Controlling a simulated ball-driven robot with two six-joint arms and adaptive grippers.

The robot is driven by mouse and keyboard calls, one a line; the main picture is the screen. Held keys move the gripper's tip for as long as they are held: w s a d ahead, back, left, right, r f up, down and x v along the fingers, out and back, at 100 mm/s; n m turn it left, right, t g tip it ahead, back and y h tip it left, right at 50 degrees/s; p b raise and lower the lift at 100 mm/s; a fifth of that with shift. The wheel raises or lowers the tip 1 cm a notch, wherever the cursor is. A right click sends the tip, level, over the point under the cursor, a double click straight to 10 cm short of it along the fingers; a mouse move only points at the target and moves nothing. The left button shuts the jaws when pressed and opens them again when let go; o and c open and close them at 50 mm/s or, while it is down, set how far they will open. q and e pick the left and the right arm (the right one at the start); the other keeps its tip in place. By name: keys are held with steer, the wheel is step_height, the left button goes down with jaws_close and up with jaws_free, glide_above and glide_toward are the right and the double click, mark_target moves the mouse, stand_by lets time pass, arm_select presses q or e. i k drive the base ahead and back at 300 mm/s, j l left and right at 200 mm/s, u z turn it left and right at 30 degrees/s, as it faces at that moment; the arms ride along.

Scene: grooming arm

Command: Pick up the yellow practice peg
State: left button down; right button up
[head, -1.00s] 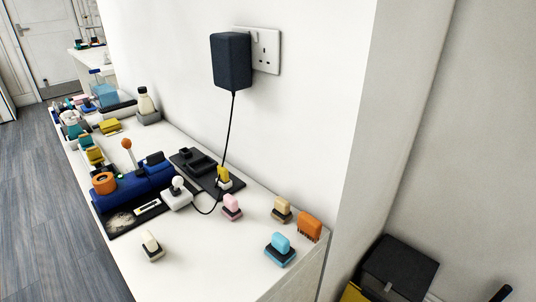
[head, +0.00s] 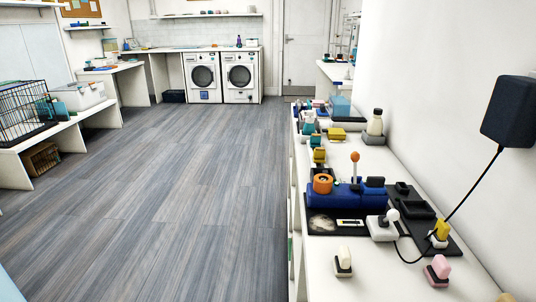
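A small yellow piece (head: 441,230), which looks like the yellow practice peg, stands at the front right end of a black tray (head: 408,203) on the white counter. A white part with a dark cable is right beside it, and I cannot tell whether they touch. Other yellow items are a yellow block (head: 337,134) and a smaller yellow piece (head: 319,156) farther back on the counter. Neither of my grippers is in view.
The counter (head: 390,281) runs along the right wall. A blue device (head: 346,197), a white joystick-like piece (head: 383,229), a cream brush (head: 343,261) and a pink brush (head: 438,269) crowd it. A black adapter (head: 510,112) hangs above. The wooden floor (head: 190,200) is clear.

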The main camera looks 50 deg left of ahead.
mark_target(319, 154)
steer(key=u, duration=1.2)
